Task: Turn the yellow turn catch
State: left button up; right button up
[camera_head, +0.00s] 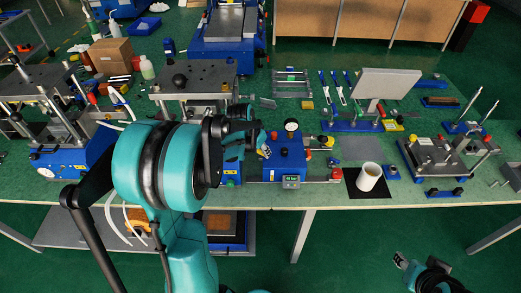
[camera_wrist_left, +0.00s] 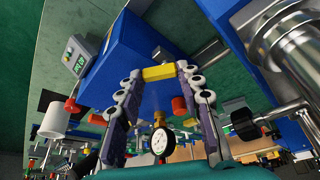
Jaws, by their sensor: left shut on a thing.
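The yellow turn catch (camera_wrist_left: 158,72) shows in the left wrist view against the blue housing (camera_wrist_left: 135,50) of a device. My left gripper (camera_wrist_left: 161,73) is shut on it, with one finger on each side of the yellow piece. In the head view my left gripper (camera_head: 262,146) is at the left side of the blue device (camera_head: 291,160), and my arm hides part of that spot. My right gripper (camera_head: 402,259) is low at the right of the head view, away from the bench; its fingers are too small to judge.
The device carries a round gauge (camera_head: 291,125) and a small display (camera_head: 291,182). A white cup (camera_head: 368,177) stands to its right. A press (camera_head: 195,80) stands behind my left arm. A metal cylinder (camera_wrist_left: 290,45) is close at the right in the wrist view.

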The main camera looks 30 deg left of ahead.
pick_arm(q)
jog(key=n, duration=0.1)
jog(key=n+y, duration=0.1)
jog(key=n, duration=0.1)
jog(key=shift+w+d+n+p, duration=0.15)
jog(key=shift+d+n+p, duration=0.05)
jog(key=shift+n+p, duration=0.1)
jog(key=shift+w+n+g+y, duration=0.15)
jog(key=shift+n+y, duration=0.3)
jog(key=shift+n, duration=0.45)
jog(key=shift+w+n+g+y, duration=0.15)
jog(key=shift+n+y, duration=0.3)
jog(key=shift+n, duration=0.45)
jog(key=shift+s, duration=0.1)
jog(key=o, duration=1.2)
jog(key=shift+c, duration=0.2)
